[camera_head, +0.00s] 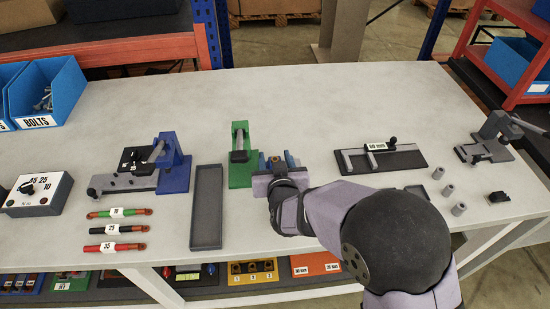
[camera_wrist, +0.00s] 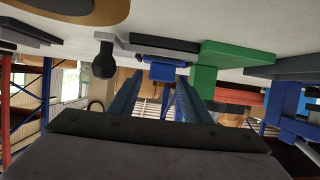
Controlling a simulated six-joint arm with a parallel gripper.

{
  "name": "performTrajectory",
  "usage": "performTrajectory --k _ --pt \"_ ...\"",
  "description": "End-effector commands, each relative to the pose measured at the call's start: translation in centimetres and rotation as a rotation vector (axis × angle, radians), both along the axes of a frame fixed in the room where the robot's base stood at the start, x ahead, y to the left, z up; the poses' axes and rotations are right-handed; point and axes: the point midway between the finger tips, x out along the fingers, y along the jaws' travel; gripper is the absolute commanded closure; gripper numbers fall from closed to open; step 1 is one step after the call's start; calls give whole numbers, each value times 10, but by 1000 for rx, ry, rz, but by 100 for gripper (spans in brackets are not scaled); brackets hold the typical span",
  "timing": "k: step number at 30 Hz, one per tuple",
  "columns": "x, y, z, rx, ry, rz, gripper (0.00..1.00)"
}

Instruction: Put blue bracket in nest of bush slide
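A large blue upright bracket (camera_head: 173,165) stands at the left, against a grey slide base (camera_head: 125,182) with a black block and a dark knob. I cannot tell whether it sits in a nest. My gripper (camera_head: 276,162) is over the middle of the table, just right of a green upright piece (camera_head: 240,165). In the wrist view its two dark blue fingers (camera_wrist: 157,85) are apart. A smaller blue block (camera_wrist: 162,68) shows between their tips, seemingly beyond them. My arm hides much of this area in the head view.
A long grey tray (camera_head: 207,205) lies left of the gripper. A black plate (camera_head: 410,160) marked 60 mm, several grey bushes (camera_head: 448,190) and a clamp (camera_head: 485,148) are at the right. A dial box (camera_head: 38,194) and labelled handles (camera_head: 118,229) are at the left.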

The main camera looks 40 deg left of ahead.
Motion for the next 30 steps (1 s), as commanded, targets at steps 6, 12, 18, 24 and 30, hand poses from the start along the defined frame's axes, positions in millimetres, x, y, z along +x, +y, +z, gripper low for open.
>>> performTrajectory --k 6,12,18,24,30 --pt "0 0 0 0 0 0 55" --pt "0 0 5 0 0 0 55" --pt "-13 -11 11 1 -1 2 55" --pt "-35 -33 24 1 -1 3 55" --pt "-56 -55 37 3 0 1 55"
